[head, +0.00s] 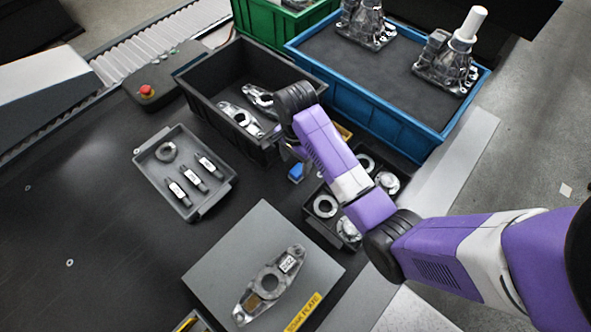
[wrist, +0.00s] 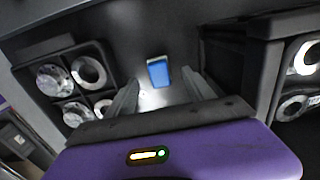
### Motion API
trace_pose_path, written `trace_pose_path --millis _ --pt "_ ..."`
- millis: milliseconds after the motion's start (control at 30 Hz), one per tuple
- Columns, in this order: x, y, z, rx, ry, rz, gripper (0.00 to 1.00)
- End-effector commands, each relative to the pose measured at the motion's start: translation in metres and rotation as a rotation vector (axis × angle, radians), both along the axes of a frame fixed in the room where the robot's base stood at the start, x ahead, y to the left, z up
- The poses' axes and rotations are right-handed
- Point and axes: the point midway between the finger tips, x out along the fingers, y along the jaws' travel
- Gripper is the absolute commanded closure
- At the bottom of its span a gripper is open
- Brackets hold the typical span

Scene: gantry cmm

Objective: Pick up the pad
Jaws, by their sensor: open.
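The pad appears to be a small blue block (head: 296,172) on the dark table between the dark bin and the compartment tray. In the wrist view the blue pad (wrist: 158,72) lies ahead, between the fingertips in the picture. My gripper (wrist: 161,77) is open, with one finger on each side of the pad in the picture and nothing held. I cannot tell its exact height over the pad. In the head view my purple arm reaches in from the right, and its wrist largely hides the fingers just above the pad.
A dark bin (head: 190,82) with metal levers stands behind the pad. A compartment tray (head: 313,222) of rings stands close at its right. A grey tray (head: 150,176) with labelled parts lies left. A grey plate (head: 218,262) bearing a lever is in front. A blue crate (head: 400,137) stands behind right.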

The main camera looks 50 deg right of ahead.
Motion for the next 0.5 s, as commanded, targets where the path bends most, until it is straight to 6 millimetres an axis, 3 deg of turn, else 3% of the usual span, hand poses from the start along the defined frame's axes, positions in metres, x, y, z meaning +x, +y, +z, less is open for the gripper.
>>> trace_pose_path --millis 300,500 --pt "-0.004 -0.007 -0.040 0.001 0.003 -0.001 0.38" --pt "-0.003 -0.007 -0.054 0.000 -0.001 -0.001 0.38"
